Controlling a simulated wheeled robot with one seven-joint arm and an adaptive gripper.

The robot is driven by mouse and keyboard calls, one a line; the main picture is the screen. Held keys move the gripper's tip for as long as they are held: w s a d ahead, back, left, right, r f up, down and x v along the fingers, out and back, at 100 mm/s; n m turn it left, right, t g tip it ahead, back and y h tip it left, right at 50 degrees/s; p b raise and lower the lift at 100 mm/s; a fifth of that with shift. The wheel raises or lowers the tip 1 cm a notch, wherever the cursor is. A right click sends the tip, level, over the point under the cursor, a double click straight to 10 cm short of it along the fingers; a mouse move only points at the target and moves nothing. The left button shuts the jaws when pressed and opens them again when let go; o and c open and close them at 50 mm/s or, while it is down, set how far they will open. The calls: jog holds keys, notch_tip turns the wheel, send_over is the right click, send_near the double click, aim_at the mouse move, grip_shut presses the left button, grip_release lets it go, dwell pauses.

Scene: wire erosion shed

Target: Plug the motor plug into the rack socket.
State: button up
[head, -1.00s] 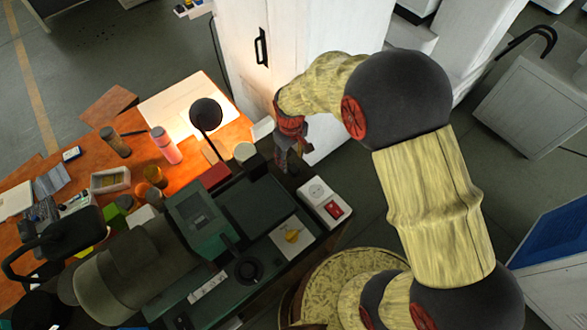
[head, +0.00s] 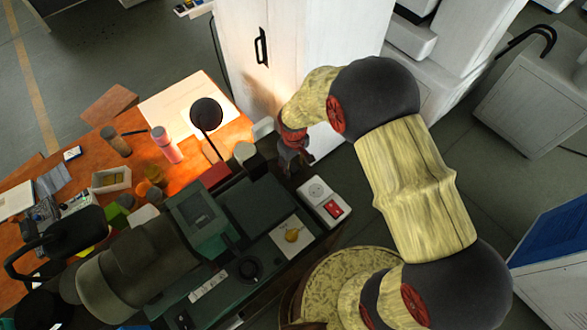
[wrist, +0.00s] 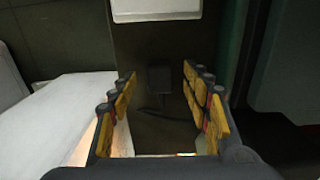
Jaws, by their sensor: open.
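A small dark block with a dark cord, which looks like the motor plug (wrist: 160,77), lies on a dark surface in the wrist view. My gripper (wrist: 159,84) is open, with its yellow-padded fingers to the left and right of the plug. I cannot tell how far the fingertips stand above it. In the head view my gripper (head: 293,162) points down at the far end of the dark green machine bench, and it hides the plug. A white box (head: 332,212) with a round socket (head: 317,191) and a red switch sits just right of my gripper, apparently the rack socket.
A tall white cabinet (head: 315,50) stands close behind my gripper. The black lamp (head: 206,114), a pink bottle (head: 166,146) and a dark green machine (head: 200,218) are to the left.

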jog(key=shift+f, duration=0.75)
jog(key=c, duration=0.3)
jog(key=c, duration=0.7)
jog(key=shift+c, duration=0.8)
jog(key=shift+r, duration=0.1)
